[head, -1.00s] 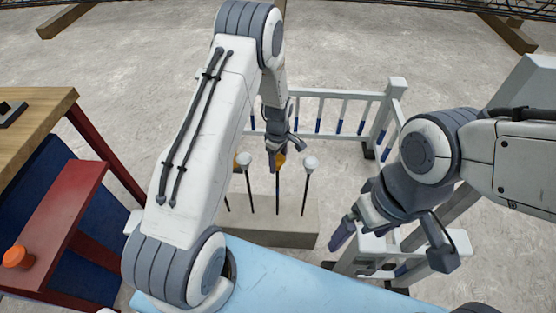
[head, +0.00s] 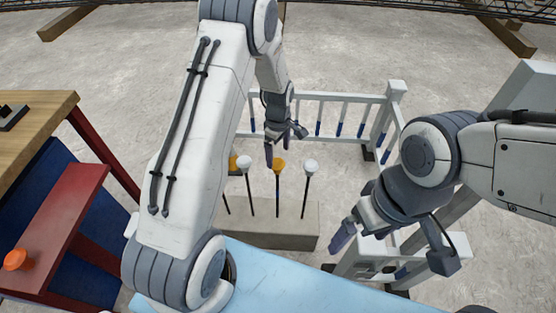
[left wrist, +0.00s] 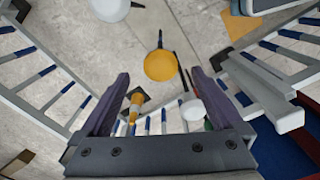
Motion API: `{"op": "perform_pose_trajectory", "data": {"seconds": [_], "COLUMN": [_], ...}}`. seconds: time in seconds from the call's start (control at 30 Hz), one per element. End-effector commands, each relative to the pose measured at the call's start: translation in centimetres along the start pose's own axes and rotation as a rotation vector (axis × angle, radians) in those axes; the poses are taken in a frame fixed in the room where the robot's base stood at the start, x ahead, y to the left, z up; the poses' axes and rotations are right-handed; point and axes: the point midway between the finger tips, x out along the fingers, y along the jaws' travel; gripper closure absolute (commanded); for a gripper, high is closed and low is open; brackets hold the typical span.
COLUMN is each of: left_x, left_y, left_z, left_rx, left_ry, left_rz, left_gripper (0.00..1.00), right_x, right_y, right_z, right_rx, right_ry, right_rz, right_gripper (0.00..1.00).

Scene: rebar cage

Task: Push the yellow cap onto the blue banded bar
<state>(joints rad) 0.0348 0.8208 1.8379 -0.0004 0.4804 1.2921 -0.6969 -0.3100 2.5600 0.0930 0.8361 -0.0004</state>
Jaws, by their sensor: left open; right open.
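A yellow cap (head: 279,166) sits on top of an upright bar in the middle of a concrete block (head: 265,242). It also shows in the left wrist view (left wrist: 160,66), beyond and between the fingertips. A second yellow cap (head: 233,164) is partly hidden by my left arm. My right gripper (head: 393,246) is open and empty at the right.
White caps top neighbouring bars, one left (head: 245,162) and one right (head: 311,165) of the middle yellow cap. White railings (head: 335,98) with blue-banded balusters stand behind. An orange object (head: 16,260) sits on a red shelf (head: 62,222) at left. A light blue surface (head: 290,280) lies in front.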

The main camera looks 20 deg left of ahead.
Motion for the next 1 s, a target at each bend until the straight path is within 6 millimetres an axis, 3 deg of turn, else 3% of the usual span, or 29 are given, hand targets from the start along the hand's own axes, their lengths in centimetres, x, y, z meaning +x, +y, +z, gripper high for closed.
{"op": "perform_pose_trajectory", "data": {"seconds": [0.1,0.23,0.63,0.83,1.0], "left_x": [-2.2,-3.4,-3.8,-2.6,0.3], "left_y": [0.0,0.0,-0.1,-0.1,-0.1], "left_z": [0.0,0.0,0.0,0.0,0.0], "left_rx": [0.0,0.0,0.0,0.0,0.0], "left_ry": [0.0,0.0,0.0,-0.001,-0.002], "left_rz": [0.001,0.0,-0.002,-0.004,-0.006], "left_gripper": [0.0,0.0,0.0,0.0,0.0], "right_x": [-0.3,-0.4,-0.4,-0.2,0.1], "right_y": [0.0,0.0,0.0,0.0,0.0], "right_z": [0.0,0.0,0.0,0.0,0.0], "right_rx": [0.0,0.0,0.0,0.0,0.0], "right_ry": [0.0,0.0,0.0,0.0,0.0], "right_rz": [0.0,0.0,0.0,0.0,0.0], "right_gripper": [0.03,0.03,0.03,0.03,0.03]}}
